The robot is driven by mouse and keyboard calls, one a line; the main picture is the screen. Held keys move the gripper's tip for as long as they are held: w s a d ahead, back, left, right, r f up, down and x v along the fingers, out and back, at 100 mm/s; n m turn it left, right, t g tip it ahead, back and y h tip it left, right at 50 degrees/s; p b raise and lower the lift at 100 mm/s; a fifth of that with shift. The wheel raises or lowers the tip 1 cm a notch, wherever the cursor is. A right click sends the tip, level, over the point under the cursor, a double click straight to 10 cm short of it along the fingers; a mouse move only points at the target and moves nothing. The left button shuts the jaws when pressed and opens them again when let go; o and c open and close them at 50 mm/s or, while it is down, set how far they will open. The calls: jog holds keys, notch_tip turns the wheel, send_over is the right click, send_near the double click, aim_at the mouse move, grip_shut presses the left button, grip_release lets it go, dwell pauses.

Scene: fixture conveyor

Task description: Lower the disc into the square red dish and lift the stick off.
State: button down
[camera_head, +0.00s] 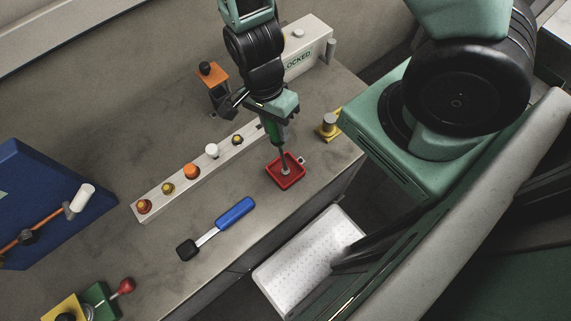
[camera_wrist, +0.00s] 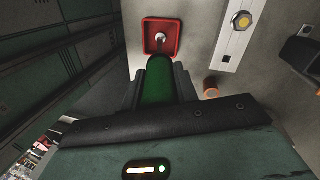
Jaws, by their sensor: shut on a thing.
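The square red dish (camera_head: 294,175) lies on the grey bench, near its front edge. It also shows at the top of the wrist view (camera_wrist: 148,46). My gripper (camera_head: 272,118) is shut on the stick's green handle (camera_wrist: 159,80), above the dish. A small grey disc (camera_head: 286,171) is at the lower end of the stick, within the dish's outline. I cannot tell whether the disc touches the dish floor.
A pale rail with several coloured buttons (camera_head: 191,171) runs left of the dish. A blue-handled tool (camera_head: 235,211) lies in front. A yellow fixture (camera_head: 328,128) stands right of the dish. A white block marked LOCKED (camera_head: 308,48) is behind. Bare bench lies around the dish.

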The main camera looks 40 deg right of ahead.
jog(key=shift+f, duration=0.35)
jog(key=shift+r, duration=0.15)
dwell(0.7)
jog(key=p+v, duration=0.3)
jog(key=s+p+v, duration=0.1)
jog(key=p+v, duration=0.2)
jog(key=shift+s+r, duration=0.1)
jog(key=shift+r, duration=0.4)
jog(key=shift+f, duration=0.1)
dwell(0.4)
